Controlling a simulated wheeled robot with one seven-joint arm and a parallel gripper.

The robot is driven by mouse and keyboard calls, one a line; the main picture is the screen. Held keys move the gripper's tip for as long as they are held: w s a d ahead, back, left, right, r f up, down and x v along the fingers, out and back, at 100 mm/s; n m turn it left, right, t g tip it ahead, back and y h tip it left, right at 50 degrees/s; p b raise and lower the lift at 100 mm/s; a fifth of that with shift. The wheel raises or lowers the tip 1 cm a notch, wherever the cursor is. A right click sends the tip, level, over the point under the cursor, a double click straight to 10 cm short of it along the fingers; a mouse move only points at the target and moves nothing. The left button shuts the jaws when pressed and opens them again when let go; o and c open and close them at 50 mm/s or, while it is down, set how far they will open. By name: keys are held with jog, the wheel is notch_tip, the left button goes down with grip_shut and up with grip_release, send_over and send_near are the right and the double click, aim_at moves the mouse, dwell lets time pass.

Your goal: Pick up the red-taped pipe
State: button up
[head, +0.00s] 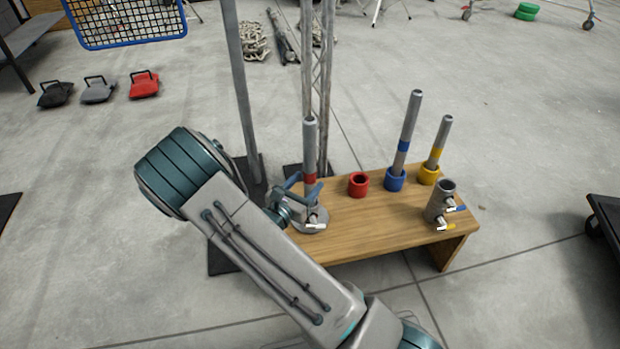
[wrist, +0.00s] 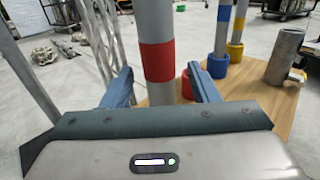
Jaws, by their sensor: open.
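The red-taped pipe (head: 309,147) stands upright at the left end of the wooden bench, a grey tube with a red band low on it. My gripper (head: 304,186) is at the height of the red band, fingers open. In the wrist view the pipe (wrist: 157,60) rises between the two spread blue fingers of my gripper (wrist: 160,88). I see space between the pipe and each finger, more on the right. It is not clamped.
The wooden bench (head: 365,220) also holds an empty red cup (head: 358,185), a blue-taped pipe (head: 408,125) in a blue cup, a yellow-taped pipe (head: 441,140) in a yellow cup, and a grey cylinder with valves (head: 440,203). Metal truss posts (head: 240,90) stand close behind and left.

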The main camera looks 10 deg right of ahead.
jog(key=shift+x, duration=1.15)
grip_shut()
jog(key=shift+r, duration=0.15)
